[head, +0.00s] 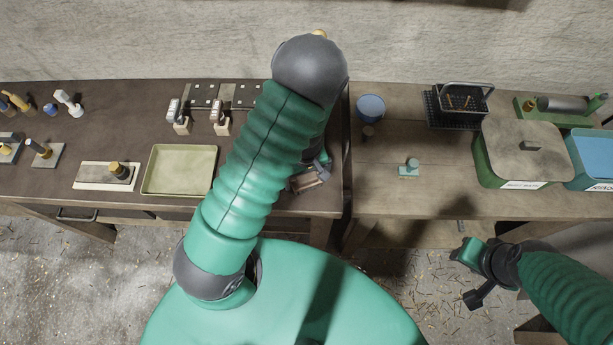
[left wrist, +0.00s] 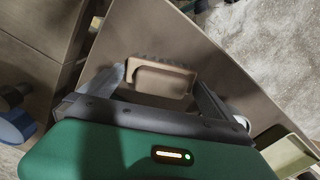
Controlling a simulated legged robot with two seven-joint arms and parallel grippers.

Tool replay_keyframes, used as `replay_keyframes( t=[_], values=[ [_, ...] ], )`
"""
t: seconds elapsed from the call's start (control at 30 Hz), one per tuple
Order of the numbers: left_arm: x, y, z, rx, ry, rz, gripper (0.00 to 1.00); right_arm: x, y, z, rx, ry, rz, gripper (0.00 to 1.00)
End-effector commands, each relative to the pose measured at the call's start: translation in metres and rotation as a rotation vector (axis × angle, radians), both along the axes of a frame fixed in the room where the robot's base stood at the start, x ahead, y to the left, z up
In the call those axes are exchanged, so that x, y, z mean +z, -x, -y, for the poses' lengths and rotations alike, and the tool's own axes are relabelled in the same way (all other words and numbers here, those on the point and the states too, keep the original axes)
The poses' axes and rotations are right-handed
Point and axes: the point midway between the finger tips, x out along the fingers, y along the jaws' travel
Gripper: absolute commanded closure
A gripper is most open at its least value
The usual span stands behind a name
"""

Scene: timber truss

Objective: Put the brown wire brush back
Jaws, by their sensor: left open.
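The brown wire brush (head: 307,180) lies near the front right edge of the dark table, partly hidden by my left arm. In the left wrist view the brush (left wrist: 162,80) is a tan-brown block with a ridged far edge. It sits between the two spread fingers of my left gripper (left wrist: 158,76), with a gap on each side. My left gripper (head: 318,172) is mostly hidden behind my arm in the head view.
A pale green tray (head: 180,193) lies left of my left arm. Clamps stand behind it. On the right table are a teal brush (head: 408,169), a blue cup (head: 370,107), a black basket (head: 459,124) and a lidded green box (head: 520,184). The middle of that table is fairly clear.

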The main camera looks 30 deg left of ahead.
Motion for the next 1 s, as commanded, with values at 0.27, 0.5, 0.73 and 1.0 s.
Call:
replay_keyframes(
  t=[0.27,0.5,0.73,1.0],
  values=[
    [0.068,-0.002,0.001,-0.005,0.0,0.007,0.0,0.006,0.0,0.0,0.0,0.0,0.0,0.64],
    [0.11,-0.001,0.001,-0.002,0.0,0.002,0.0,0.01,0.0,0.0,0.0,0.0,0.0,0.64],
    [0.152,0.024,0.029,-0.38,0.03,0.079,0.0,0.01,0.0,0.0,0.0,0.0,0.0,0.64],
    [0.194,0.046,0.047,-0.941,-0.104,0.212,0.0,0.01,0.0,0.0,0.0,0.0,0.0,0.64]
  ],
)
